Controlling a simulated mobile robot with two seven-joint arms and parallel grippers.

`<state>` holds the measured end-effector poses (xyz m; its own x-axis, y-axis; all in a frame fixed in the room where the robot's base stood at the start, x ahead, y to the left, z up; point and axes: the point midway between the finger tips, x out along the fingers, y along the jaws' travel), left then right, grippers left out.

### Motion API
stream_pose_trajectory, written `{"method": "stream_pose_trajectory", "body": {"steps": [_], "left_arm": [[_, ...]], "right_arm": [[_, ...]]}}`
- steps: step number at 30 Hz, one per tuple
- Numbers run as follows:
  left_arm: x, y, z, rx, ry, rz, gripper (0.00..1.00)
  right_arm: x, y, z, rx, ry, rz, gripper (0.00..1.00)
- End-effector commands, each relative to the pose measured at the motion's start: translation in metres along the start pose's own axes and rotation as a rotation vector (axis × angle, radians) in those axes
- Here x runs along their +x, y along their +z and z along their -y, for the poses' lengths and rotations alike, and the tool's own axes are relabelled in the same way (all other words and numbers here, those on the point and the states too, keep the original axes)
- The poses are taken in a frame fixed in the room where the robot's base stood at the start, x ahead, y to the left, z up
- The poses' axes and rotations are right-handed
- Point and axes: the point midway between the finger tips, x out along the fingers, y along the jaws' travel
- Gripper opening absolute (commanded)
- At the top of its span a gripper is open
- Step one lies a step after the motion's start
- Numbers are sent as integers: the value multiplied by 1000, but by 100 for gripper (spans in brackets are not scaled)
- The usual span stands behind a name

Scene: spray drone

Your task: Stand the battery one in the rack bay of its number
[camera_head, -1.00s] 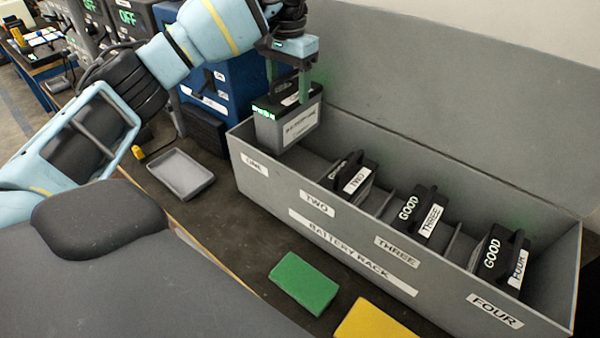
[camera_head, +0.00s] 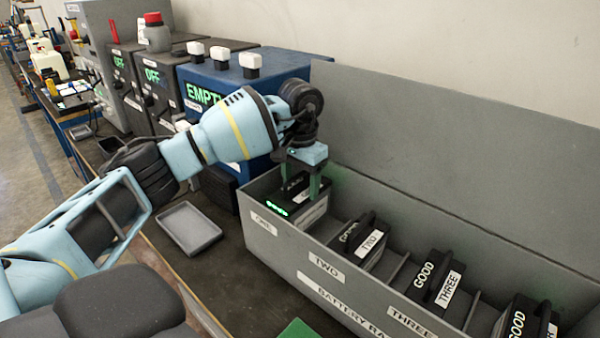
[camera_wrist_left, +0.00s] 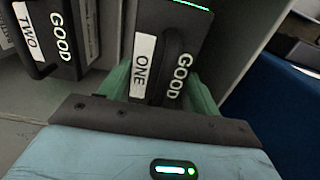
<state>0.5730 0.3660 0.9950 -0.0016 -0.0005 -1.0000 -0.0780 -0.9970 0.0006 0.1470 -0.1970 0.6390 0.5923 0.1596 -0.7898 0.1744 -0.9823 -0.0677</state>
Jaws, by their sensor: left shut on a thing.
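Battery one (camera_head: 306,209) is in the leftmost bay of the grey battery rack (camera_head: 285,238), the bay labelled ONE, with its upper part showing above the front wall. Its base is hidden, so I cannot tell if it touches the floor. My left gripper (camera_head: 302,182) is above it, shut on its handle. In the left wrist view battery one (camera_wrist_left: 176,35) shows its ONE and GOOD labels, between the green fingers (camera_wrist_left: 160,85). My right gripper is not in view.
Battery two (camera_head: 362,240), battery three (camera_head: 437,278) and another battery (camera_head: 525,318) stand in the bays to the right. A blue box reading EMPTY (camera_head: 225,90) is behind left. A grey tray (camera_head: 190,228) lies left of the rack. A green block (camera_head: 298,329) lies in front.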

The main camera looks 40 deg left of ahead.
Motion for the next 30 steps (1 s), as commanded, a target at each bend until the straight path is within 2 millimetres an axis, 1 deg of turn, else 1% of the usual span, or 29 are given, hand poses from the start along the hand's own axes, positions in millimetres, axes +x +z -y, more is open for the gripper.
{"method": "stream_pose_trajectory", "body": {"steps": [1, 9, 11, 18, 21, 30], "left_arm": [[-3, -1, 0, 0, 2, -11, 0], [1, -2, 0, 0, 2, -11, 0], [4, -1, 0, 0, 1, -10, 0], [29, -1, 0, 0, 2, -8, 0], [35, -2, 0, 0, 2, -10, 0], [37, -2, 0, 0, 1, -11, 0]], "right_arm": [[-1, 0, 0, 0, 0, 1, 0], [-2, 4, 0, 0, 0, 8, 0], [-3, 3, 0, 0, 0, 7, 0], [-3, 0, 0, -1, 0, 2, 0], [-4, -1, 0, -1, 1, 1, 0], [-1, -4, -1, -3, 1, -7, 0]]}}
